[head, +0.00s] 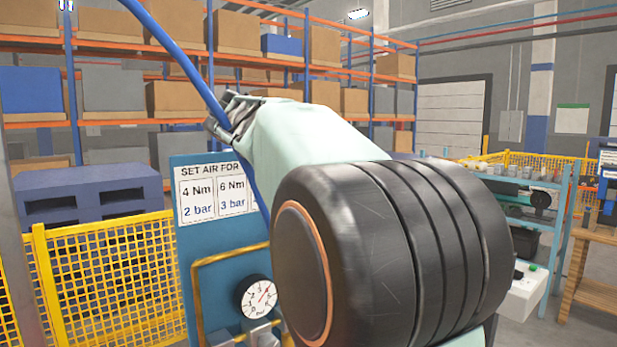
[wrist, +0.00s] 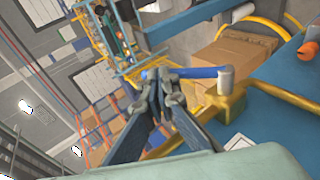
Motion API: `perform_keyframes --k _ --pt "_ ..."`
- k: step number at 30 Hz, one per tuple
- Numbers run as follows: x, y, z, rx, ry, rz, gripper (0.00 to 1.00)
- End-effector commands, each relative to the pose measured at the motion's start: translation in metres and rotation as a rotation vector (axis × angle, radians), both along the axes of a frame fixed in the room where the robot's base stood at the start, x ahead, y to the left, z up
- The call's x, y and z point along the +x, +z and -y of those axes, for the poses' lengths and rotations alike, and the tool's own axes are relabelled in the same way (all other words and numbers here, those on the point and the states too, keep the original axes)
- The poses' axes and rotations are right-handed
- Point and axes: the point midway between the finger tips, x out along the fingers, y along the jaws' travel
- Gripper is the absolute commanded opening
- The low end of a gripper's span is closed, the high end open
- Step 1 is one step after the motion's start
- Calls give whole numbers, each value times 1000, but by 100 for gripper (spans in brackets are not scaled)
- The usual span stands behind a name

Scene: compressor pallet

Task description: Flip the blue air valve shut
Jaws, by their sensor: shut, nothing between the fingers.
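The blue air valve's handle (wrist: 200,72) shows in the wrist view as a blue lever reaching left from a grey hub (wrist: 226,78). The hub sits on a brass-coloured valve body (wrist: 226,102) on the yellow pipe. My gripper (wrist: 160,78) is shut and empty, its dark fingertips at the handle's free left end. I cannot tell whether they touch it. In the head view my arm's large dark joint and pale green link cover the right part of the panel.
The blue panel (head: 180,247) carries a pressure gauge (head: 256,297), a sign (head: 217,192) and yellow piping (head: 197,280). A blue hose (head: 180,50) runs down close by my arm. Yellow mesh fence (head: 110,285) stands left. A cardboard box (wrist: 230,58) lies beyond the valve.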

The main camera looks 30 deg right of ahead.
Motion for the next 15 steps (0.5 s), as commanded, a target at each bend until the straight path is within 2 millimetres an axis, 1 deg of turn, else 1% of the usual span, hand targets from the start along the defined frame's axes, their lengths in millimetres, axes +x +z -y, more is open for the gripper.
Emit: perform_keyframes --k 4,15 --pt "1 -5 2 -1 0 -1 0" --pt "3 -23 19 -1 -1 1 0"
